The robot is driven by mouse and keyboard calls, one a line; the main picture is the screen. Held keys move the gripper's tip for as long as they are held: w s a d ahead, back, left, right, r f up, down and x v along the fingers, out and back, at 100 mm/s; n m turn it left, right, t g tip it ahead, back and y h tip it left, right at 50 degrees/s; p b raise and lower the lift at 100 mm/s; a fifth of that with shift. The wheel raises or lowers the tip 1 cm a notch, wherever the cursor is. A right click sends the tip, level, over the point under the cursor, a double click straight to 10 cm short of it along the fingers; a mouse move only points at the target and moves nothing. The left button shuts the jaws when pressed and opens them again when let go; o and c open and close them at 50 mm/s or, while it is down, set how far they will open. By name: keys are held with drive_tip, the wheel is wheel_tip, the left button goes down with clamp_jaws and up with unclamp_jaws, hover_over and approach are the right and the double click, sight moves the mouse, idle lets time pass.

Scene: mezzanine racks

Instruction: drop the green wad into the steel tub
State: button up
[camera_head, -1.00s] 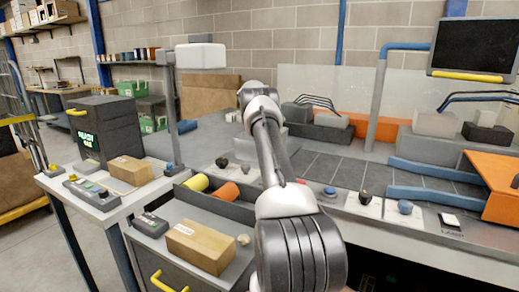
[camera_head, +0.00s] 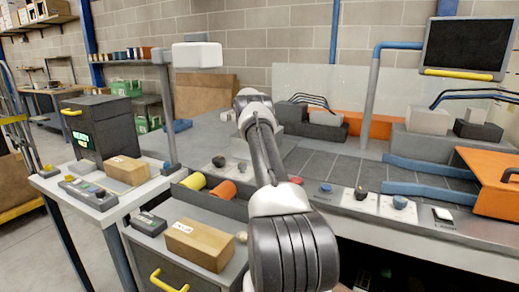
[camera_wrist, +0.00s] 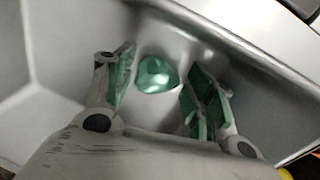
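In the wrist view the green wad (camera_wrist: 157,73) is a small, shiny, crumpled lump. It lies on the smooth grey metal floor of what looks like the steel tub (camera_wrist: 215,32), whose sloping walls surround it. My gripper (camera_wrist: 160,84) is open, with one green-padded finger on each side of the wad. Both fingers look apart from the wad, and I cannot tell how far above it they are. In the head view my arm hides the gripper, the wad and the tub.
In the head view a cardboard box (camera_head: 199,244) and a dark bin with a yellow roll (camera_head: 193,181) and an orange roll (camera_head: 224,190) are left of my arm.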

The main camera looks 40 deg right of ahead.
drive_tip(key=shift+o, duration=0.5)
drive_tip(key=shift+r, duration=0.2)
wheel_tip(320, 180, up, 13)
drive_tip(key=a, duration=0.1)
drive_tip(key=shift+s+a, duration=0.2)
drive_tip(key=shift+s, duration=0.15)
drive_tip(key=shift+s+f, duration=0.1)
drive_tip(key=shift+f, duration=0.05)
